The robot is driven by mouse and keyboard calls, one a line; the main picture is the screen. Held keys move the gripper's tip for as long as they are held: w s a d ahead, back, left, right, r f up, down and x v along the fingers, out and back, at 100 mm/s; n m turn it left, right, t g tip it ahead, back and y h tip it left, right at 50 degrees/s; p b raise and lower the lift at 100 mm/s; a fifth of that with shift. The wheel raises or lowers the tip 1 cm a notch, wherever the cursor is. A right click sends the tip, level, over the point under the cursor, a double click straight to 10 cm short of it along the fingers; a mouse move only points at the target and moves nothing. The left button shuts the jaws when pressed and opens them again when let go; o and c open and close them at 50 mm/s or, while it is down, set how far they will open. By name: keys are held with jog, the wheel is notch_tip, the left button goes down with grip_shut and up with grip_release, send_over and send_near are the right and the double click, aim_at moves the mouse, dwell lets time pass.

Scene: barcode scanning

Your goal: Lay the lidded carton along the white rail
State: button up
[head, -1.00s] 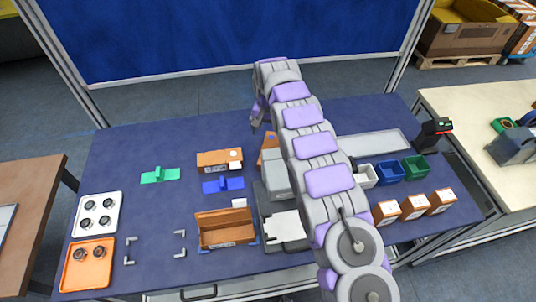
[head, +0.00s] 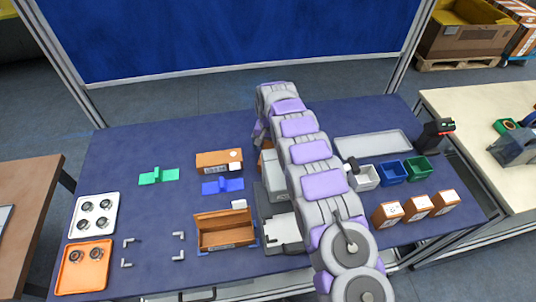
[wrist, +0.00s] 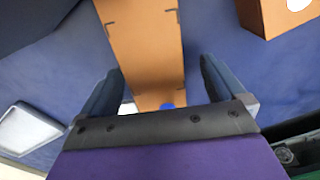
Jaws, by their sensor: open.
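A long brown carton (wrist: 143,45) with dark corner marks lies between the fingers of my gripper (wrist: 160,72) in the wrist view. The fingers are open, one on each side; I cannot tell whether they touch it. In the head view a sliver of this carton (head: 266,158) shows beside my arm, which hides most of it. My gripper (head: 258,133) is just above and behind it there. Its lid cannot be made out. I cannot pick out a white rail for certain; a long pale tray (head: 372,143) lies right of my arm.
A brown box with a white round label (head: 210,158) stands left of my arm; it also shows in the wrist view (wrist: 268,15). A blue fixture (head: 223,186), an open carton (head: 225,230) and a grey machine (head: 283,225) are nearby. Small bins (head: 391,171) stand right.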

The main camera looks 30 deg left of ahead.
jog(key=shift+d+r, duration=0.25)
jog(key=shift+d, duration=0.3)
jog(key=shift+c, duration=1.2)
jog(key=shift+d, duration=0.1)
jog(key=shift+c, duration=0.8)
jog(key=shift+a+f, duration=0.15)
jog(key=shift+a, duration=0.4)
jog(key=c, duration=0.6)
jog(key=shift+c, duration=1.2)
jog(key=shift+d, duration=0.2)
